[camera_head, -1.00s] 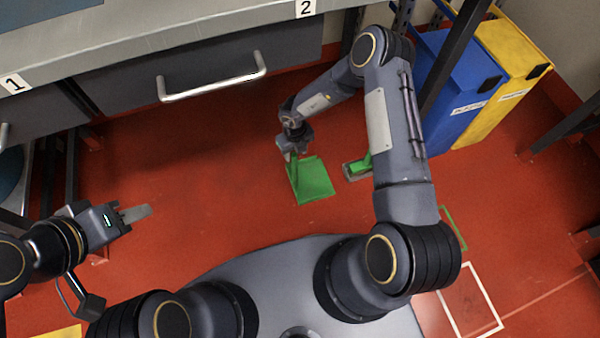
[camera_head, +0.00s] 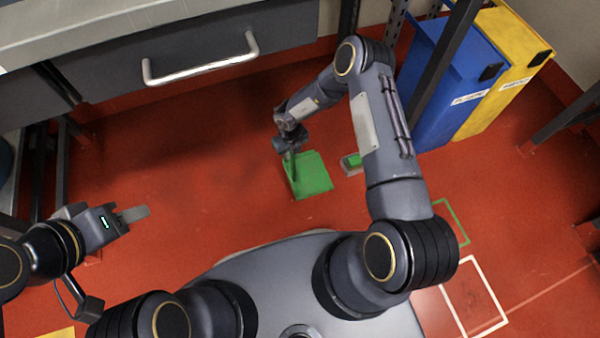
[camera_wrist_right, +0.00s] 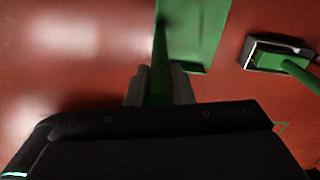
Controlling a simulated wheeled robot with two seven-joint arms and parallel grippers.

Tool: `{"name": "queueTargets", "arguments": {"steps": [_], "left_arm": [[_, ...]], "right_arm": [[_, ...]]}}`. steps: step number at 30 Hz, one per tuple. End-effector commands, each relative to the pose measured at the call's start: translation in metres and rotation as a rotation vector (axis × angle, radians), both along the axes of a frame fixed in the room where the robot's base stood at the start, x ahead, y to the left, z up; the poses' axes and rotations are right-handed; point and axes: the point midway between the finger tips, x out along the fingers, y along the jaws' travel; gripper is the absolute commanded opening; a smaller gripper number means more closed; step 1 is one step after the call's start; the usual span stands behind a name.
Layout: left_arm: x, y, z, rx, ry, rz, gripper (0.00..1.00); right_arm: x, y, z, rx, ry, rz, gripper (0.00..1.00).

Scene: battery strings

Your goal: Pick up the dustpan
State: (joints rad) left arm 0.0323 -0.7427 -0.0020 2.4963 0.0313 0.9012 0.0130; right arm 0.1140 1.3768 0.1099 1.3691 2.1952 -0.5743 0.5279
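The green dustpan (camera_head: 314,174) is on the red floor in the head view, at the end of my right arm. It also shows in the right wrist view (camera_wrist_right: 197,32), with its upright handle coming toward the camera. My right gripper (camera_head: 291,163) is at this handle. In the right wrist view, its two fingers (camera_wrist_right: 160,88) sit against both sides of the green handle, with no clear gap. I cannot tell whether the pan touches the floor. My left gripper (camera_head: 134,214) is empty at the left, away from the dustpan, its fingers looking close together.
A brush with a green handle (camera_wrist_right: 292,67) lies right of the dustpan, partly hidden by my right arm in the head view. Blue (camera_head: 440,95) and yellow (camera_head: 510,70) bins stand at the right. A grey counter with a drawer (camera_head: 200,60) runs along the back. Floor left of the dustpan is clear.

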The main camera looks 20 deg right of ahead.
Motion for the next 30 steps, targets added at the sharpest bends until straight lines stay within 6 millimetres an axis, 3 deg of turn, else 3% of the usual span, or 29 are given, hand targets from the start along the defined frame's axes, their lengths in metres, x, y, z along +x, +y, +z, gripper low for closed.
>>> {"name": "queueTargets", "arguments": {"steps": [1, 4, 17, 30], "left_arm": [[0.0, 0.0, 0.0, 0.0, 0.0, 0.0, 0.36], [0.0, 0.0, 0.0, 0.0, 0.0, 0.0, 0.36], [0.0, 0.0, 0.002, 0.0, 0.0, 0.0, 0.36], [0.0, 0.0, 0.036, 0.0, 0.0, 0.0, 0.36]], "right_arm": [[0.0, 0.0, 0.0, 0.0, 0.0, 0.0, 0.14], [0.0, 0.0, 0.0, 0.0, 0.0, 0.0, 0.01], [0.001, 0.0, 0.004, 0.0, -0.001, -0.001, 0.0], [0.001, 0.0, 0.083, 0.002, -0.003, -0.001, 0.0]]}}
